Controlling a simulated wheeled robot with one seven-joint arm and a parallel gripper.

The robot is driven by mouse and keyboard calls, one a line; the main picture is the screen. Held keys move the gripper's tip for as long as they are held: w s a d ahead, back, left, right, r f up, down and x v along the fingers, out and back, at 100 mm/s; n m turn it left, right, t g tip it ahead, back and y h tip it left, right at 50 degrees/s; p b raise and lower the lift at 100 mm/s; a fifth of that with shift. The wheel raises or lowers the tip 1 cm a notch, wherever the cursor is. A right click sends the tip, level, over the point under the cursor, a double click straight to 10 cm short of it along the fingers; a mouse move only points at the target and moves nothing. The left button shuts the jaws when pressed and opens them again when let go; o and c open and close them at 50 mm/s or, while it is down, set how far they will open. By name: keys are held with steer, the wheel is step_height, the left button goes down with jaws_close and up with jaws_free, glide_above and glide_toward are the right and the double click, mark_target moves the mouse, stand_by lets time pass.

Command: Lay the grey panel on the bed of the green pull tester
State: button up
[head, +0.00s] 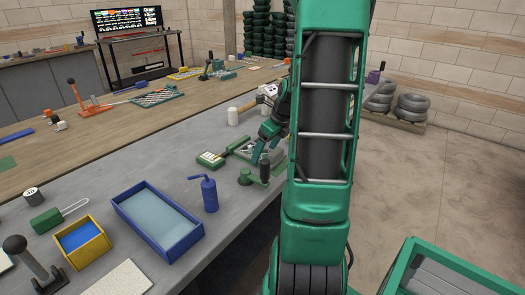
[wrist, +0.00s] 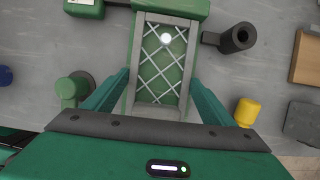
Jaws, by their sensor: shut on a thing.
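The green pull tester (head: 211,159) lies on the grey bench in the head view, partly behind my arm. Its green end block (wrist: 170,6) is at the top of the wrist view, with the green bed running down from it. The grey panel (wrist: 157,111), with pale diamond mesh, lies along the bed's line in the wrist view. My gripper (wrist: 158,85) has one finger on each side of the panel and is shut on it. I cannot tell whether the panel touches the bed or is just above it. In the head view my gripper (head: 267,140) is small and partly hidden.
A green clamp-like tool (head: 251,178) and a blue bottle (head: 209,194) stand near the tester. A blue tray (head: 187,247) and a yellow tray (head: 88,252) are nearer. A yellow cylinder (wrist: 246,112) and a dark tube (wrist: 238,38) are right of my gripper.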

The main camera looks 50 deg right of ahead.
steer(key=shift+f, duration=0.15)
steer(key=o, duration=1.3)
steer(key=shift+o, duration=0.2)
steer(key=v, duration=1)
steer(key=shift+s+r, duration=0.1)
steer(key=shift+r, duration=0.2)
